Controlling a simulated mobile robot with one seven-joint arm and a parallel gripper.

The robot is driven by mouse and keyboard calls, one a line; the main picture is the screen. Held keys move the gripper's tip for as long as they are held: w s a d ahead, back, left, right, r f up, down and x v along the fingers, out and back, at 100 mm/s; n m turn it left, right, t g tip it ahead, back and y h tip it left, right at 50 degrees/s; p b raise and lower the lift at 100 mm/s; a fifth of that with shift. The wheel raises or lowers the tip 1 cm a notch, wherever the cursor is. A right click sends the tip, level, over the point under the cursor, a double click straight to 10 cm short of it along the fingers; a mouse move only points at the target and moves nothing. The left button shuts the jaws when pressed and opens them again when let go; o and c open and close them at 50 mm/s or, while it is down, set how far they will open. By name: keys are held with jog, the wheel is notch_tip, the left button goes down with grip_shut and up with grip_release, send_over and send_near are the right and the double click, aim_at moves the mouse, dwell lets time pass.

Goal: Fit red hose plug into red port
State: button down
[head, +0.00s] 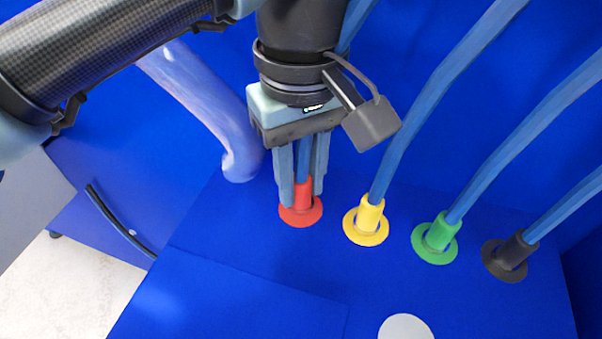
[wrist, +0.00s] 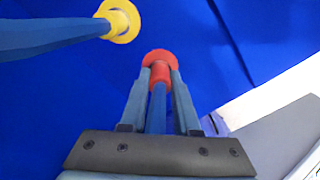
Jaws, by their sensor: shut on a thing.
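My gripper (head: 302,190) is shut on the red hose plug (head: 303,194), with one finger on each side of it, and points down. The plug is upright at the middle of the red port (head: 301,217), a flat ring on the blue panel. In the wrist view the red plug (wrist: 160,75) lies between my fingertips (wrist: 160,82), its blue hose running back between the fingers. The red port (wrist: 158,57) shows just past the plug's end. The plug's lower end appears to meet the port; how deep it sits is hidden.
A yellow plug (head: 370,214) stands in its yellow ring close to the right. A green plug (head: 441,233) and a black plug (head: 514,250) stand in their rings further right, with blue hoses rising from them. A pale, thick tube (head: 205,105) is behind at left.

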aim_at(301, 179)
jog(key=shift+f, duration=0.3)
jog(key=c, duration=0.6)
grip_release()
jog(key=shift+o, duration=0.2)
notch_tip(301, 179, up, 13)
